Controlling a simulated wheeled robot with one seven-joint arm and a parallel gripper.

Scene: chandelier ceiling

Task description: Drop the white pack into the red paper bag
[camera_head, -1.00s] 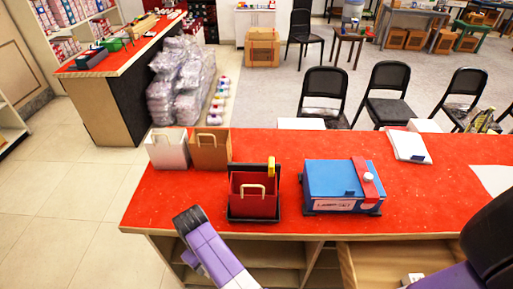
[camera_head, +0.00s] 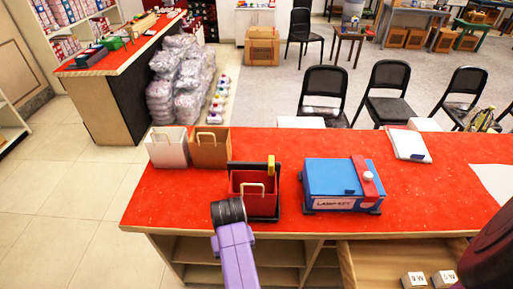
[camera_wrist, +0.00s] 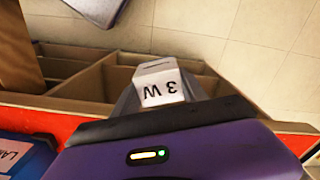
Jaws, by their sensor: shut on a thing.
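The pack is above the open shelf compartments at the counter's front edge. In the head view the fingers and held pack cannot be made out; my purple arm link crosses the lower middle. The red paper bag (camera_head: 255,192) stands upright on the red counter in a black holder (camera_head: 233,168), its handle up. My arm's dark round end covers its lower left.
A white bag (camera_head: 169,150) and a brown bag (camera_head: 210,152) stand left of the red bag. A blue box (camera_head: 331,176) with a red strap stands to its right. An open drawer (camera_head: 375,262) holds two white packs (camera_head: 414,280). The counter (camera_head: 165,200) is clear at left.

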